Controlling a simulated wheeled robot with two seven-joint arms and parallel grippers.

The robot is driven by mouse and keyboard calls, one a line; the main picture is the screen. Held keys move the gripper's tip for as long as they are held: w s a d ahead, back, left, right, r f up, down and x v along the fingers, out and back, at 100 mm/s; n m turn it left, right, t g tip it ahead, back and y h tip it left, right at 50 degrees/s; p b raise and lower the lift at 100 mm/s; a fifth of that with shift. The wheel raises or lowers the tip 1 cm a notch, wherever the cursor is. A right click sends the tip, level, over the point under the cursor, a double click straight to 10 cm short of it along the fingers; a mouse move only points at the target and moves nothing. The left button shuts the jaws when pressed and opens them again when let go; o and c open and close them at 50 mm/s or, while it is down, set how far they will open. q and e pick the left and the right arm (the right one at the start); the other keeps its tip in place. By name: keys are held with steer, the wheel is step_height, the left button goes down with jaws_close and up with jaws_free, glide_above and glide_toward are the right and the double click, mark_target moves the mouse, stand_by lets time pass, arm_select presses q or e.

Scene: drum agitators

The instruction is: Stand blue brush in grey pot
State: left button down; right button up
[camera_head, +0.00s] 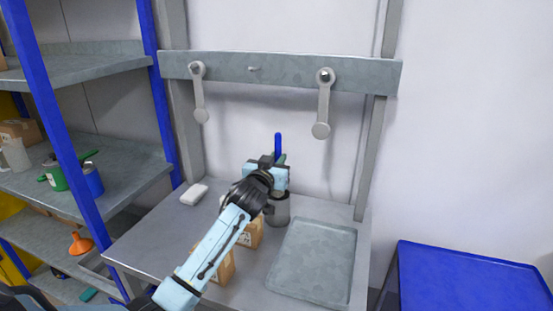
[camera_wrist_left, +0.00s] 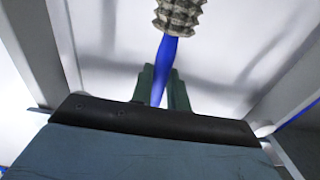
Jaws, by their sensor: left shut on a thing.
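My left gripper (camera_head: 280,164) is shut on the blue brush (camera_head: 278,142). It is above the worktable, and the brush's blue end stands upright over the fingers. In the left wrist view, the blue handle (camera_wrist_left: 166,58) passes between the green fingers of the gripper (camera_wrist_left: 162,88), with a grey bristly part (camera_wrist_left: 178,14) at the top edge. The grey pot (camera_head: 279,212) stands on the worktable, below the gripper in the picture and partly hidden by my arm. I cannot tell whether the brush is directly over its mouth. My right gripper is not in view.
On the worktable (camera_head: 150,245) are a grey tray (camera_head: 312,262), a white block (camera_head: 193,194) and cardboard boxes (camera_head: 250,234). A rail (camera_head: 285,70) with hanging levers is behind. Shelves (camera_head: 85,65) are at the left, a blue table (camera_head: 470,280) at the right.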

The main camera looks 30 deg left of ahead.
arm_select(q)
steer(key=shift+f+b, duration=1.55)
steer(key=shift+f, duration=1)
steer(key=c, duration=1.3)
jaws_free()
steer(key=shift+s, duration=0.1)
steer(key=v, duration=1.3)
steer(key=shift+s+p, duration=0.15)
steer(key=shift+p, duration=0.15)
steer(key=shift+f, duration=0.1)
